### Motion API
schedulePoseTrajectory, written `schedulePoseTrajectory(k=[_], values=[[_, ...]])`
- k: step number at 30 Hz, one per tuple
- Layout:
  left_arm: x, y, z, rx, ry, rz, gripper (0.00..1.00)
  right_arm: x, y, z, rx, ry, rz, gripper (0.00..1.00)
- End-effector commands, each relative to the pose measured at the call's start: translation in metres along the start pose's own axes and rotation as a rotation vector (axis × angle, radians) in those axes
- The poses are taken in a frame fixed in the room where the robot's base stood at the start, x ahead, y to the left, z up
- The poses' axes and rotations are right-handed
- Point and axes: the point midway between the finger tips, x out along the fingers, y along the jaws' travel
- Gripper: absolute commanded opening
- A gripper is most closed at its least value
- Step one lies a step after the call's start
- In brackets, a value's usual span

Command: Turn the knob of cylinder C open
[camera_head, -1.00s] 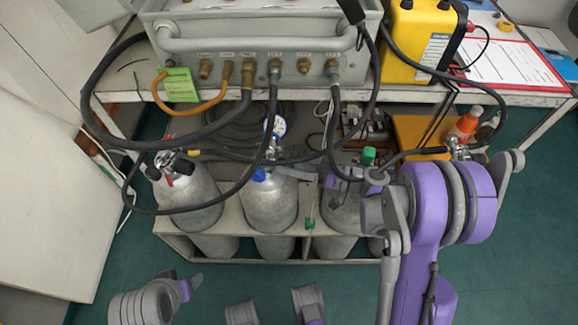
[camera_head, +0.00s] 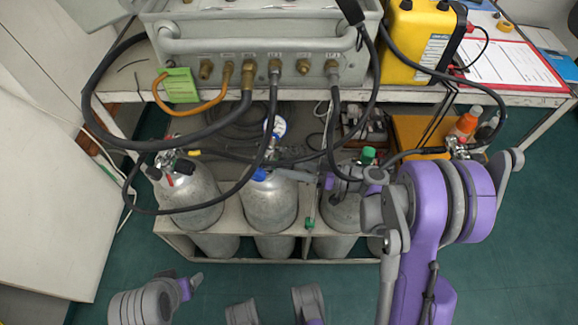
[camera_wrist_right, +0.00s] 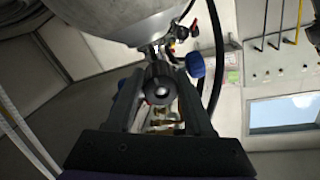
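Several grey gas cylinders stand in a rack. The middle cylinder (camera_head: 270,208) has a blue knob (camera_head: 259,174) and a white gauge above it. The cylinder to its right (camera_head: 342,211) has a green knob (camera_head: 368,154). I cannot read which one is C. My right gripper (camera_head: 288,173) reaches leftward to the valve of the middle cylinder. In the right wrist view its dark fingers (camera_wrist_right: 162,92) lie on both sides of a round black knob (camera_wrist_right: 161,90); whether they press on it is unclear. A blue knob (camera_wrist_right: 195,65) sits beside it. My left gripper (camera_head: 190,284) is low at left, its fingers unclear.
Black hoses (camera_head: 118,140) loop in front of the cylinders, one close to my right wrist. The grey panel (camera_head: 262,52) and a yellow box (camera_head: 418,44) stand on the bench above. An orange bottle (camera_head: 466,124) is at right.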

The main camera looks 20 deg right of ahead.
Motion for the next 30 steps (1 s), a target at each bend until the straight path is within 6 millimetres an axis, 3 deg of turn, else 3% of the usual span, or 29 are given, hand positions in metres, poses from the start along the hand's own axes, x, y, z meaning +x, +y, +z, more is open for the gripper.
schedulePoseTrajectory(k=[1,4,5,14,24,30], values=[[0.0,0.0,0.0,0.0,0.0,0.0,0.69,0.0,0.0,0.0,0.0,0.0,0.0,0.62],[0.0,0.0,0.0,0.0,0.0,0.0,0.69,0.0,0.0,0.0,0.0,0.0,0.0,0.8],[0.0,0.0,0.0,0.0,0.0,0.0,0.69,0.0,0.0,0.0,0.0,0.0,0.0,0.82],[0.0,0.0,0.0,0.0,0.0,0.0,0.69,-0.002,0.0,0.0,0.001,0.0,0.001,0.82],[-0.008,0.0,-0.002,0.0,0.002,0.0,0.69,-0.054,0.0,-0.001,0.0,0.001,0.004,0.82],[-0.01,0.0,-0.003,0.0,0.003,0.0,0.69,-0.073,0.0,0.0,0.001,0.001,0.002,0.82]])
